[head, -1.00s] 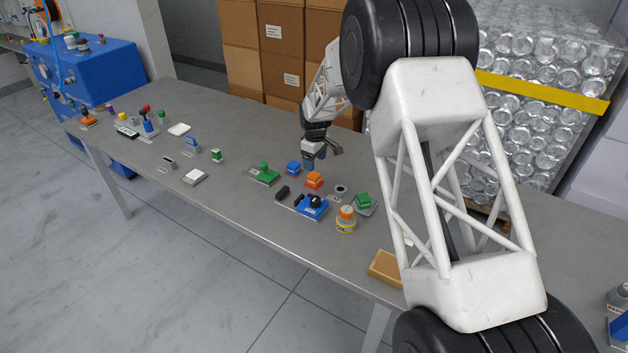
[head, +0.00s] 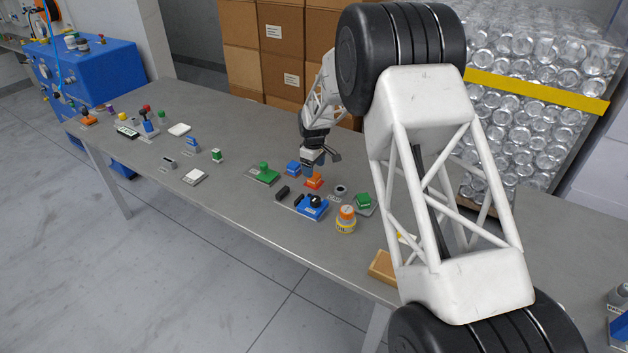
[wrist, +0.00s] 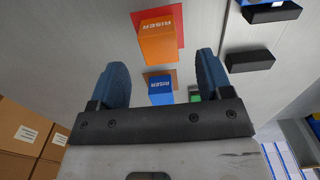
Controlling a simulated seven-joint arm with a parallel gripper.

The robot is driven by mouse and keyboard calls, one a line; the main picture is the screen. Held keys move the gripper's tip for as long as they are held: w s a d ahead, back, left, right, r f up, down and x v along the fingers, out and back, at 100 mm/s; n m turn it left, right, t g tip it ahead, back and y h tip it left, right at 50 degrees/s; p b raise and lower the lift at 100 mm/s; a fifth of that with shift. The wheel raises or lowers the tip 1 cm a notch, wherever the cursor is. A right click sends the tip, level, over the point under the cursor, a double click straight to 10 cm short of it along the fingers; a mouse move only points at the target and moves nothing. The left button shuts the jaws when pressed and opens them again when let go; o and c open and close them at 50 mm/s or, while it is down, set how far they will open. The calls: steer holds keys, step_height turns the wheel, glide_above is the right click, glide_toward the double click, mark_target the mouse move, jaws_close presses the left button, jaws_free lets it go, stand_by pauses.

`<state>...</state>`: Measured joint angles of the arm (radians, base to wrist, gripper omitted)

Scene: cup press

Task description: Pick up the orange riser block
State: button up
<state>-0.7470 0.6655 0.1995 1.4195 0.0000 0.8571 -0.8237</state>
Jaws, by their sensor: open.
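The orange riser block (head: 314,178) stands on the grey table, close to the blue riser block (head: 293,168). In the wrist view the orange riser block (wrist: 160,42) sits on a reddish-orange pad, ahead of my fingers. The blue riser block (wrist: 161,90) shows between my fingers in that picture, on a brownish pad. My gripper (head: 318,168) hangs just above and behind the orange block in the head view. Its two blue fingers (wrist: 162,80) are spread and empty, apart from the orange block.
A green block (head: 264,175), a blue device (head: 312,206), black pieces (head: 282,193), an orange-capped jar (head: 345,222) and a green block on a grey plate (head: 364,201) stand close around. Cardboard boxes (head: 283,45) rise behind the table.

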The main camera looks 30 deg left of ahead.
mark_target(314, 179)
steer(key=shift+f, duration=2.65)
steer(key=c, duration=1.1)
